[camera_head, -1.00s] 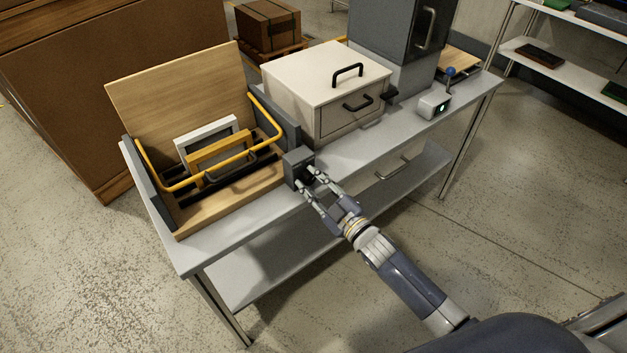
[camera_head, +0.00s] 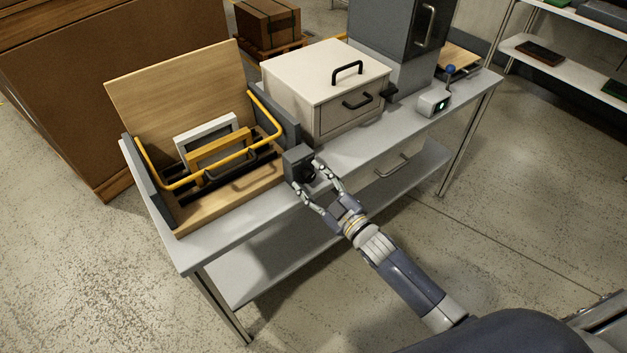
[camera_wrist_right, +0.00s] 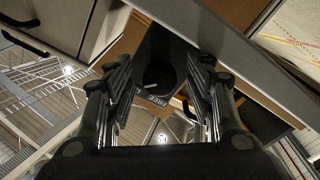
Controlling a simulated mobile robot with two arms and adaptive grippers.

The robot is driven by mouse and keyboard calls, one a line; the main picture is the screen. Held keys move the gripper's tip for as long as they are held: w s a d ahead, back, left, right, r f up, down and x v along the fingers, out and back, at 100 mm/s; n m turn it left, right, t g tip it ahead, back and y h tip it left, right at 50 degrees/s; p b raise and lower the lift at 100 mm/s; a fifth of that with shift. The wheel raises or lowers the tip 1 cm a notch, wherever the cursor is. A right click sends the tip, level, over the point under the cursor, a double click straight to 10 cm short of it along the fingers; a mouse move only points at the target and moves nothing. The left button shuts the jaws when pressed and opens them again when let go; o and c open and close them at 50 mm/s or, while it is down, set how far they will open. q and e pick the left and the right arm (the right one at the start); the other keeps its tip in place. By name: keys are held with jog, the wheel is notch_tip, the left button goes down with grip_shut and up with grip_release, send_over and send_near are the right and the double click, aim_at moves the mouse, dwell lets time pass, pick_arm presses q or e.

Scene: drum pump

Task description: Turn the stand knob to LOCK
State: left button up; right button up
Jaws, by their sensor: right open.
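The stand knob (camera_head: 309,174) is a dark round knob on the front of a dark grey box (camera_head: 296,155) at the right end of the wooden stand (camera_head: 232,187). My right gripper (camera_head: 320,186) is open in front of the box, its fingers spread on either side of the knob. In the right wrist view the knob (camera_wrist_right: 158,74) shows between the two open fingers (camera_wrist_right: 160,90), with a gap on each side. Pale lettering beside it is partly readable as "FREE". My left gripper is not in view.
The stand with its yellow rail (camera_head: 266,147) and framed panels (camera_head: 212,140) sits on a grey table (camera_head: 354,148). A beige drawer box (camera_head: 325,80) stands right of it. A small device with a blue-topped lever (camera_head: 433,102) is farther right. The table front beside my arm is clear.

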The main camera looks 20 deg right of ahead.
jog(key=shift+s, duration=0.1)
jog(key=v, duration=1.1)
jog(key=shift+s+d, duration=0.15)
jog(key=shift+s, duration=0.25)
jog(key=s+d+f+m+g+h, duration=0.2)
jog(key=s+f, duration=0.2)
jog(key=f, duration=0.6)
jog(key=s+d+f+m+g+h, duration=0.1)
jog(key=s+f+m+g, duration=0.15)
jog(key=f, duration=0.75)
jog(key=s+d+f+m+g+h, duration=0.1)
jog(key=s+d+f+g+h, duration=0.2)
jog(key=f, duration=0.7)
jog(key=s+a+f+m+g, duration=0.1)
jog(key=s+f+g, duration=0.2)
jog(key=s, duration=0.7)
jog(key=s+a+f+m+g, duration=0.1)
jog(key=s+f+g, duration=0.2)
jog(key=s+f, duration=0.5)
jog(key=s+a+f+m+g, duration=0.1)
jog(key=s+f+g, duration=0.2)
jog(key=s, duration=0.9)
notch_tip(320, 180, down, 3)
jog(key=shift+a+f, duration=0.15)
jog(key=shift+a, duration=0.25)
jog(key=shift+s, duration=0.1)
